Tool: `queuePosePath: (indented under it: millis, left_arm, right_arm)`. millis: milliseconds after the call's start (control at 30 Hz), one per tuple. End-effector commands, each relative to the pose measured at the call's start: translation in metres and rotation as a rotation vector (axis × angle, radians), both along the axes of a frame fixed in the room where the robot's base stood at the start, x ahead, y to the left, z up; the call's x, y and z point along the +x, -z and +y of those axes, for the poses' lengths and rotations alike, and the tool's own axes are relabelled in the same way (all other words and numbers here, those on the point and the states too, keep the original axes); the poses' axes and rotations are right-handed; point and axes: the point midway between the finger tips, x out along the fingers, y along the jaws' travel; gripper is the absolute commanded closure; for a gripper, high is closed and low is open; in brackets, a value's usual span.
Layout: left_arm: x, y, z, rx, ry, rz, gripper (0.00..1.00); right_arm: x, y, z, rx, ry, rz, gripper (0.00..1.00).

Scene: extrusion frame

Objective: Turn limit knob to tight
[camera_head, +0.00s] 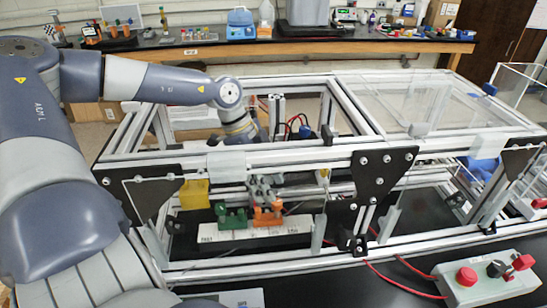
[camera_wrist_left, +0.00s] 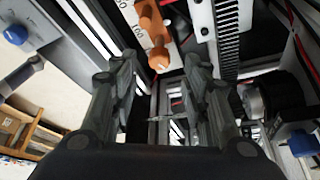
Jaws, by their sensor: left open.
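A white panel (camera_head: 256,235) with small printed labels stands inside the lower front of the frame. A green knob (camera_head: 232,217) is on its left and an orange knob (camera_head: 268,213) on its right; I cannot read which is the limit knob. The orange knob also shows at the top of the left wrist view (camera_wrist_left: 152,30), beside a scale with numbers. My left gripper (camera_head: 262,190) reaches down inside the frame, just above and behind the orange knob. In the wrist view its two fingers (camera_wrist_left: 160,80) are apart with nothing held between them, and the knob lies beyond the fingertips.
Aluminium frame bars (camera_head: 250,160) surround my left gripper, with black corner plates (camera_head: 380,175) at the front. A yellow block (camera_head: 194,195) is left of the knobs. A control box (camera_head: 490,278) with red buttons lies front right, with red cables. A bench (camera_head: 290,45) stands behind.

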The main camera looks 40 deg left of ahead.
Motion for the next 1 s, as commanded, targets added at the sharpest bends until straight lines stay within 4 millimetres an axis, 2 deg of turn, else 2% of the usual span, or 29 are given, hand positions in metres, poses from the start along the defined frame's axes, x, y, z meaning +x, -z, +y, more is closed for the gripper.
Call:
queuePosePath:
  millis: [200, 400, 900, 1000]
  left_arm:
    - [0.003, 0.023, -0.008, -0.002, 0.000, 0.002, 0.57]
    - [0.006, 0.035, -0.013, -0.002, 0.000, 0.002, 0.57]
    - [0.008, 0.041, -0.016, -0.001, 0.001, -0.002, 0.57]
    - [0.008, 0.041, -0.016, -0.002, 0.001, -0.003, 0.80]
  right_arm:
    - [0.000, -0.001, 0.005, 0.005, 0.001, -0.001, 0.57]
    - [0.001, 0.000, 0.005, 0.005, 0.000, -0.001, 0.57]
    - [0.001, 0.000, 0.003, 0.003, -0.001, -0.001, 0.57]
    - [0.001, 0.000, 0.001, 0.001, -0.001, -0.002, 0.57]
